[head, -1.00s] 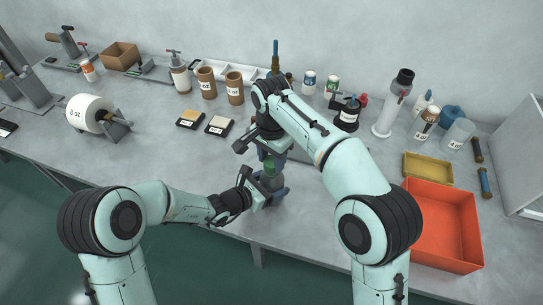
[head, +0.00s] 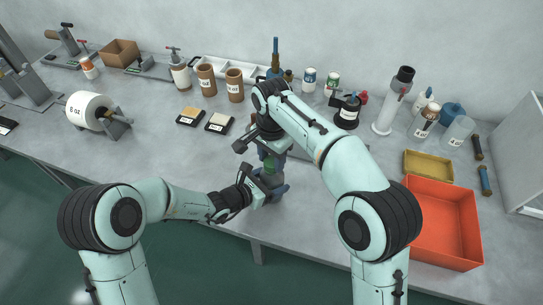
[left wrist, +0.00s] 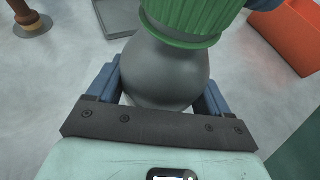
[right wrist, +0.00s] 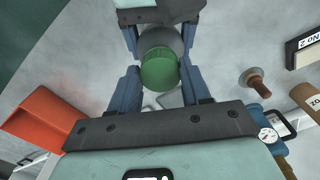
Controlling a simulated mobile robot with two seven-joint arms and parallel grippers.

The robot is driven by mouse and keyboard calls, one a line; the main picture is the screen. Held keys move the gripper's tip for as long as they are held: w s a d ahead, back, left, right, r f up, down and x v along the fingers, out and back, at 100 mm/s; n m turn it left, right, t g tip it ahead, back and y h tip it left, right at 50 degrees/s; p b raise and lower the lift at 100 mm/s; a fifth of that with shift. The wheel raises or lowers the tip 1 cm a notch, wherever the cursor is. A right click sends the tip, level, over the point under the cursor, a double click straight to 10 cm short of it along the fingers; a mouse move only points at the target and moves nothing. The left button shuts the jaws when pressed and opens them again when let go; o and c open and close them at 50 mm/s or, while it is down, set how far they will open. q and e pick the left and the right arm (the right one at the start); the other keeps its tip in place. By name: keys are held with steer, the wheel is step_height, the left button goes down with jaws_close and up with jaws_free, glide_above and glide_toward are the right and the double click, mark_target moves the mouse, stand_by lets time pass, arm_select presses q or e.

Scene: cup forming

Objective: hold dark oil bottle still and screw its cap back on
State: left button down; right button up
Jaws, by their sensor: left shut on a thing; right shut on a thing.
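The dark grey oil bottle (left wrist: 172,75) stands upright between the blue fingers of my left gripper (left wrist: 158,92), which is shut around its body. In the head view the bottle (head: 268,181) is near the table's front edge, partly hidden by my left gripper (head: 266,188). The ribbed green cap (left wrist: 190,18) sits at the bottle's top in the left wrist view; its thread is hidden, so I cannot tell how tight it is. My right gripper (right wrist: 160,74) comes from above and is shut on the cap (right wrist: 159,71).
An orange bin (head: 442,230) and a yellow tray (head: 428,167) are on the right. Two small labelled blocks (head: 219,123) lie behind on the left. Bottles, brown cups (head: 234,84) and a white tray (head: 212,66) line the back. The table front-left is clear.

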steer(key=m, duration=0.5)
steer(key=shift+a+m, duration=0.1)
steer(key=shift+m, duration=0.3)
steer(key=m, duration=0.4)
steer(key=shift+w+m, duration=0.1)
steer(key=shift+m, duration=0.2)
steer(key=m, duration=1.2)
steer(key=shift+w, duration=0.1)
steer(key=o, duration=1)
